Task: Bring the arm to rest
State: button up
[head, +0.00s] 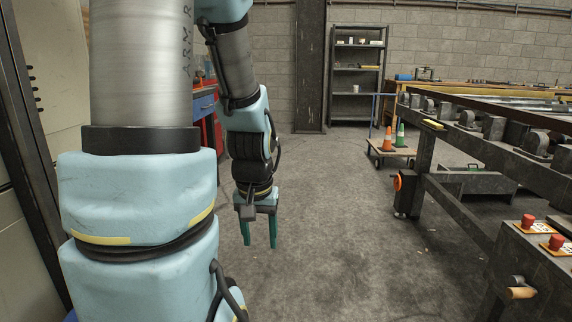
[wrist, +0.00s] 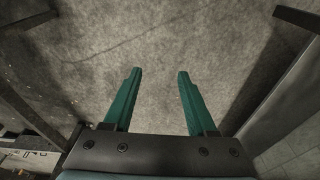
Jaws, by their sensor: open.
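My gripper (head: 260,244) hangs pointing down at the end of my light blue and grey arm, above bare concrete floor. Its two green fingers are apart, with nothing between them. In the wrist view my gripper (wrist: 155,75) is open and empty, with only the grey floor beyond its fingertips. Part of my arm fills the left of the head view.
A heavy steel roller frame (head: 460,195) stands on the right, with red buttons (head: 528,221) at its near end. A low cart (head: 391,150) carries orange and green cones. Shelves (head: 357,68) stand at the back. The middle floor (head: 335,215) is clear.

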notch_tip(320, 180, up, 24)
jog(key=s+a+p, duration=0.1)
jog(key=p, duration=2.1)
jog(key=shift+s+f, duration=0.25)
jog(key=shift+s, duration=0.1)
